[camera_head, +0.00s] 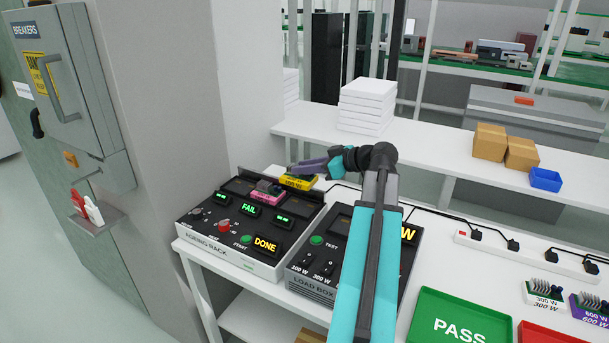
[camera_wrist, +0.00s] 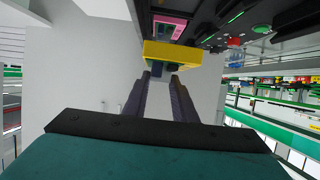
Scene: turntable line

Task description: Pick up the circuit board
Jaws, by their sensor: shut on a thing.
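The circuit board is a yellow piece (camera_head: 298,182) with dark lettering on its front, at the back right of the ageing rack. My gripper (camera_head: 316,170) reaches it from the right and is shut on it. In the wrist view the yellow board (camera_wrist: 185,55) sits at the tips of my two dark fingers (camera_wrist: 161,74), with a small dark part of it between them. I cannot tell whether the board still touches the rack. A pink board (camera_head: 266,190) sits in the rack just left of it and also shows in the wrist view (camera_wrist: 168,28).
A green PASS tray (camera_head: 425,303), a red tray (camera_head: 545,333) and more boards (camera_head: 543,292) are at right. A grey wall (camera_head: 165,90) stands close left.

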